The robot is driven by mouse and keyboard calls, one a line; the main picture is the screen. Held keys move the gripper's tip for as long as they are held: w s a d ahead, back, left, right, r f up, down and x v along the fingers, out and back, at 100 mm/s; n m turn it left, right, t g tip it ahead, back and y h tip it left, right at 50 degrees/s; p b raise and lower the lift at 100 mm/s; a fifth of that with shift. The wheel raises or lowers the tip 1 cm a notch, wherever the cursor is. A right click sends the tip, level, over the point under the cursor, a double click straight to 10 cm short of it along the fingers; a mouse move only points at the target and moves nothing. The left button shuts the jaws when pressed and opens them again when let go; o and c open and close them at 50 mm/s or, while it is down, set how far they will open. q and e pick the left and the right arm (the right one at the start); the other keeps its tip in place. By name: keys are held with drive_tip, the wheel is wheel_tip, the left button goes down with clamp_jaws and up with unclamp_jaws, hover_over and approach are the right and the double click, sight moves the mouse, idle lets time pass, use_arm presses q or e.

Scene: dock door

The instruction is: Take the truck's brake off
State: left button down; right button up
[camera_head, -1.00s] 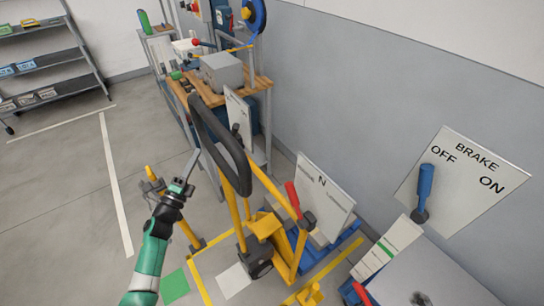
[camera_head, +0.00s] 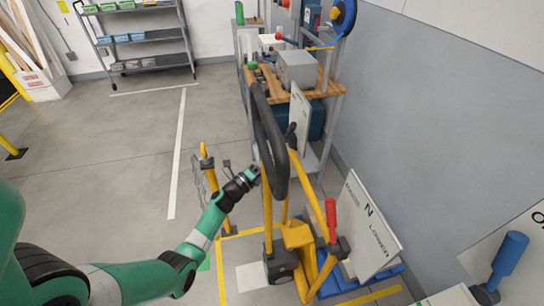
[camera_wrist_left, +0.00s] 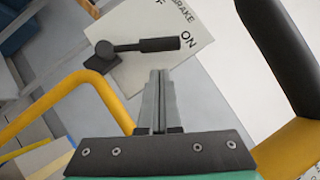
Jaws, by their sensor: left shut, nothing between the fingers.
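My left gripper (camera_head: 254,173) is shut and empty, just left of the truck's black loop handle (camera_head: 270,140). In the left wrist view its closed fingers (camera_wrist_left: 158,78) point at a white brake plate (camera_wrist_left: 150,62) beyond them, apart from it. The plate's black lever (camera_wrist_left: 140,46) has its grip end beside the word ON; OFF is mostly cut off. In the head view a plate seen nearly edge-on (camera_head: 300,118), with a dark lever (camera_head: 291,135), stands behind the loop. A blue lever (camera_head: 508,262) is at the right edge. My right gripper is out of view.
A red lever (camera_head: 331,220) stands by a plate marked N and LOWER (camera_head: 368,228). Yellow truck tubes (camera_head: 268,215) rise below the loop; one yellow tube (camera_wrist_left: 105,85) crosses the wrist view. A workbench (camera_head: 275,95) stands behind. Floor on the left is clear.

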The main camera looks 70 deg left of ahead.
sight(290, 132)
use_arm(q)
drive_tip(key=b+x, duration=0.1)
drive_tip(key=x, duration=0.6)
drive_tip(key=shift+b, duration=0.4)
drive_tip(key=shift+s, duration=0.1)
